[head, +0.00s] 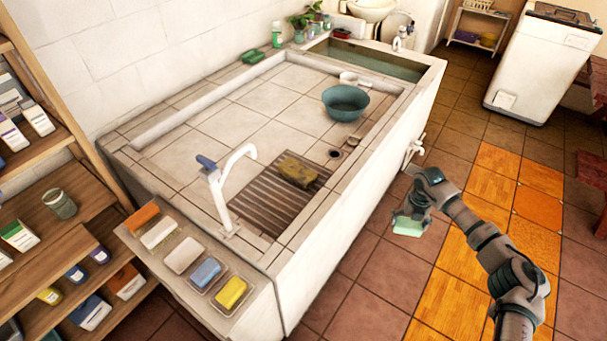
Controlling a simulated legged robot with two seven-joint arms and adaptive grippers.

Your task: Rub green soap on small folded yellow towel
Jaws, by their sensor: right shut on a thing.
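A green soap bar (407,227) is held in my right gripper (411,214), which is shut on it. The gripper is over the floor to the right of the basin, outside its wall and apart from the towel. A small folded yellow towel (298,171), dull and brownish, lies on the ribbed washboard (262,205) inside the basin. My left gripper is not clearly in view.
The tiled basin (325,257) has a white faucet (225,190) near the washboard. A teal bowl (345,103) stands farther back. Several colored bars, including a yellow bar (231,292), sit on the front ledge. A wooden shelf (60,190) is at left.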

